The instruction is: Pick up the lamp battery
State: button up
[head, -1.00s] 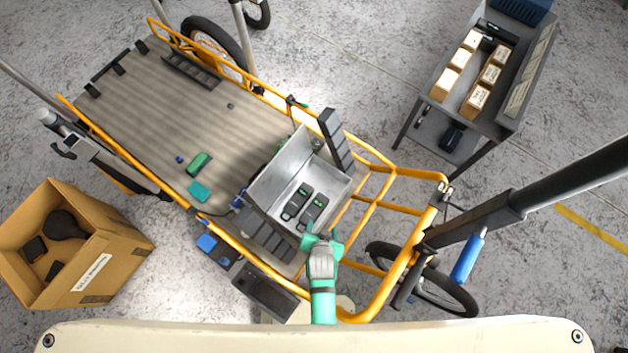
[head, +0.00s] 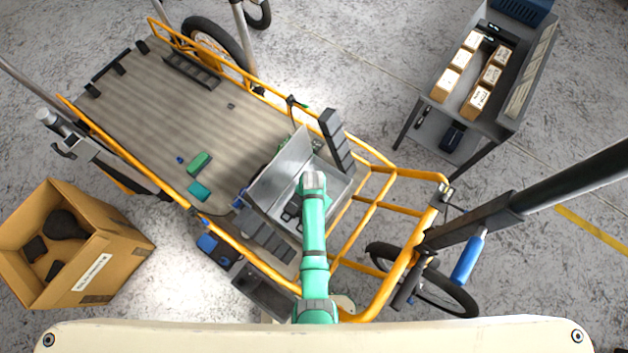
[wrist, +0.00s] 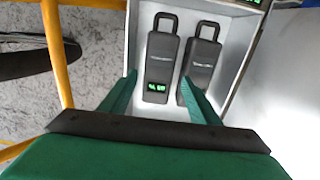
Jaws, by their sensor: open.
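Two dark grey battery-like packs with loop handles lie side by side in a grey metal box (head: 272,182) on the cargo bike. In the wrist view, the left pack (wrist: 161,60) shows a lit green display, and the right pack (wrist: 203,62) is partly covered by my right finger. Their small labels are unreadable, so I cannot tell which is the lamp battery. My green gripper (wrist: 160,82) is open and empty, its fingers appearing either side of the left pack's lower end. Contact is not visible. In the head view my arm hides most of the packs.
The box's metal walls (wrist: 243,62) stand close around the packs. Yellow frame rails (head: 375,212) run beside the box. A green block (head: 198,162) and a teal piece (head: 199,191) lie on the deck. A cardboard box (head: 120,262) stands left, a grey cart (head: 510,105) at upper right.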

jog(key=shift+w+d+f, duration=0.1)
jog(key=shift+f, duration=1.75)
jog(key=shift+d+f, duration=0.1)
jog(key=shift+f, duration=1.75)
jog(key=c, duration=0.9)
